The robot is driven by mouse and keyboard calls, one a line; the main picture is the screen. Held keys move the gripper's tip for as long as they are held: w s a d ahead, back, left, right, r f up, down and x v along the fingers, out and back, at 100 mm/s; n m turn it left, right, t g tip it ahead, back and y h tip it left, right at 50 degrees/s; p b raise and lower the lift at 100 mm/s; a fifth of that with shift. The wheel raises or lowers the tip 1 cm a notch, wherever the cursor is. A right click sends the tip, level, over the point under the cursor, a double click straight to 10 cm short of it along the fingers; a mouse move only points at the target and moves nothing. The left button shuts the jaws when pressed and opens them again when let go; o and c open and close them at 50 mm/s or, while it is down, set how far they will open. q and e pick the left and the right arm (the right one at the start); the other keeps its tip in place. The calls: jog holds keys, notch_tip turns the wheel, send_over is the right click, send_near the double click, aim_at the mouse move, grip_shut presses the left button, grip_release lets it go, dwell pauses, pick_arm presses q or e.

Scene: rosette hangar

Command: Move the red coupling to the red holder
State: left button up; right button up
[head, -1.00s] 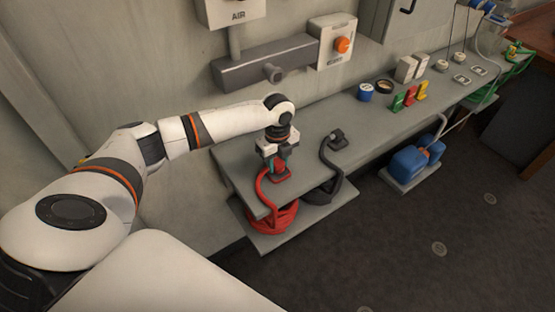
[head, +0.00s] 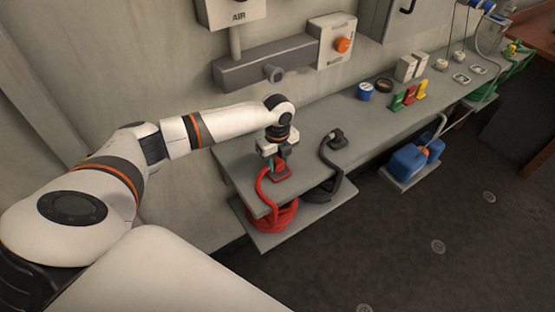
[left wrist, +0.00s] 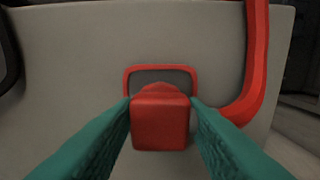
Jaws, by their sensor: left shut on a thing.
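The red coupling (left wrist: 160,122) is a red block between the two teal fingers of my left gripper (left wrist: 162,108) in the left wrist view. The fingers are shut on its sides. In the head view my left gripper (head: 279,161) points down over the near end of the grey bench, with the coupling (head: 281,170) at its tips. A red-rimmed dark patch (left wrist: 160,68) shows on the bench just beyond the coupling. I cannot tell whether the coupling touches the bench. The red holder (head: 410,95) stands farther along the bench, between a green and a yellow one. My right gripper is not in view.
A red hose (head: 262,187) runs from the coupling's area to a coil (head: 275,218) on the lower shelf. A black hose fitting (head: 336,136) stands to the right on the bench (head: 312,160). A blue roll (head: 365,91) and dark ring (head: 384,86) lie near the holders.

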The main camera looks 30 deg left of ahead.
pick_arm(q)
jog(key=shift+f, duration=0.25)
jog(key=o, duration=1.4)
jog(key=shift+c, duration=0.2)
